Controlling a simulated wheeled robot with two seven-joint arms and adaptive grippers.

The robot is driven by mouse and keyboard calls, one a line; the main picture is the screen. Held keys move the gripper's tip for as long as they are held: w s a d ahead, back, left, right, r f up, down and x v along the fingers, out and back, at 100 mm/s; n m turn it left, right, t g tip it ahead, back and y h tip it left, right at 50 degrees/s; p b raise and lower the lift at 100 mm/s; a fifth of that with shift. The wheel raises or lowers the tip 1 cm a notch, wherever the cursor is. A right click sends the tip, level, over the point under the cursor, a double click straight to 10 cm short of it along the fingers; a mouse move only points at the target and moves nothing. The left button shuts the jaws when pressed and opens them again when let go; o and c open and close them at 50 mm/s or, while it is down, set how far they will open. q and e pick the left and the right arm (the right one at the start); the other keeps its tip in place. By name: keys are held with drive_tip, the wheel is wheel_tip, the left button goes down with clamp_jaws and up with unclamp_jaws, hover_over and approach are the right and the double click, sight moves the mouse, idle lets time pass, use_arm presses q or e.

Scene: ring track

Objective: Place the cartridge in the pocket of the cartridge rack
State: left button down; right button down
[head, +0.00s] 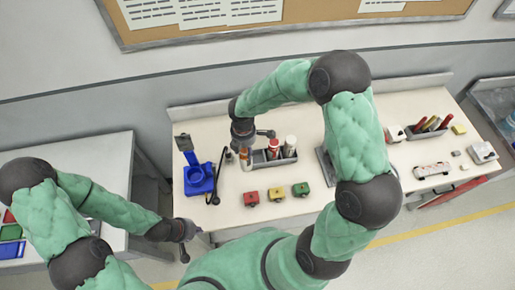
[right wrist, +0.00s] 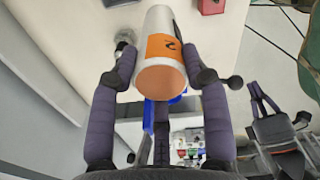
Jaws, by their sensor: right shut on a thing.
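The cartridge, a white cylinder with an orange label, shows in the right wrist view (right wrist: 160,72) between the two fingers of my right gripper (right wrist: 158,80), which is shut on it. In the head view the cartridge (head: 246,161) is at the left end of the grey cartridge rack (head: 270,163), partly under my right gripper (head: 243,146). I cannot tell whether it is above the rack or in it. A red-labelled and a white cartridge stand in the rack. My left gripper (head: 187,240) is near the table's front left corner, empty, its fingers apart.
A blue stand (head: 199,179) with a black cable is left of the rack. Red (head: 251,198), yellow (head: 277,194) and green (head: 300,189) blocks lie in front. More objects, including a tray of markers (head: 427,128), are to the right. The front left tabletop is clear.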

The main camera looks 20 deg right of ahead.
drive_tip(key=w+d+f+b, duration=0.5)
drive_tip(key=d+f+b, duration=0.1)
drive_tip(key=f, duration=0.4)
drive_tip(key=shift+w+d+f+b, duration=0.3)
drive_tip(key=shift+d+f, duration=0.1)
drive_tip(key=shift+d, duration=0.25)
drive_tip(key=shift+f, duration=0.1)
drive_tip(key=c, duration=0.6)
unclamp_jaws()
drive_tip(key=shift+f, duration=0.1)
